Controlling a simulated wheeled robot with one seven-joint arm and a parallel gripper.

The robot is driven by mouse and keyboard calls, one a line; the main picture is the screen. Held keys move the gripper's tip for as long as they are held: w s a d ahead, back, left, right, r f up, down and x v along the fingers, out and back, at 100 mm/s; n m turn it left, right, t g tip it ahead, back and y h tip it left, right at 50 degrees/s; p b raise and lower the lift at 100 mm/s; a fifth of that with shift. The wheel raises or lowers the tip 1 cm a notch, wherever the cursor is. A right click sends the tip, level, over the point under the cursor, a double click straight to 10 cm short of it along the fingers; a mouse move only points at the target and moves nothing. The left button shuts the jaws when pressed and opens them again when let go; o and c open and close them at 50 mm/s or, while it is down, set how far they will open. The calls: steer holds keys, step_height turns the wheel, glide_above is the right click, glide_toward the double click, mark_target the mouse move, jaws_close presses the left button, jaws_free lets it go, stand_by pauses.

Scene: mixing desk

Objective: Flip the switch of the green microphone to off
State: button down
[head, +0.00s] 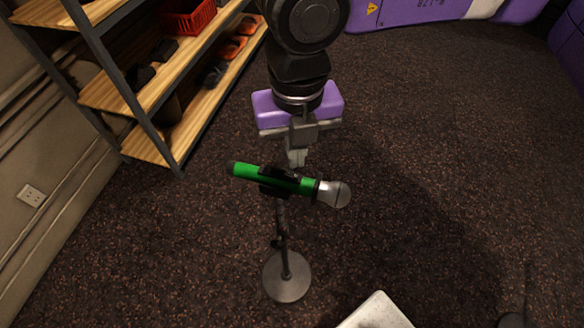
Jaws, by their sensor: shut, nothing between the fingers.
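The green microphone (246,171) lies nearly level in a black clip (276,182) on top of a grey stand (286,276) with a round base. Its silver head (335,194) points right and slightly down in the picture. I cannot make out its switch; the clip hides the middle of the body. My gripper (296,160), with a purple body, is shut and empty. Its fingertips appear just above the microphone's middle in the picture, close to it. I cannot tell whether they touch it.
A shelf unit (180,118) with wooden boards stands at the upper left, holding a red basket (188,16) and several dark and orange items. A white slab-like object (376,313) shows at the bottom edge. A purple object (430,10) lies at the top.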

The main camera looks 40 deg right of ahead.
mark_target(296, 175)
step_height(296, 175, up, 4)
steer(key=shift+f+p, duration=0.25)
steer(key=shift+p, duration=0.2)
stand_by(0.4)
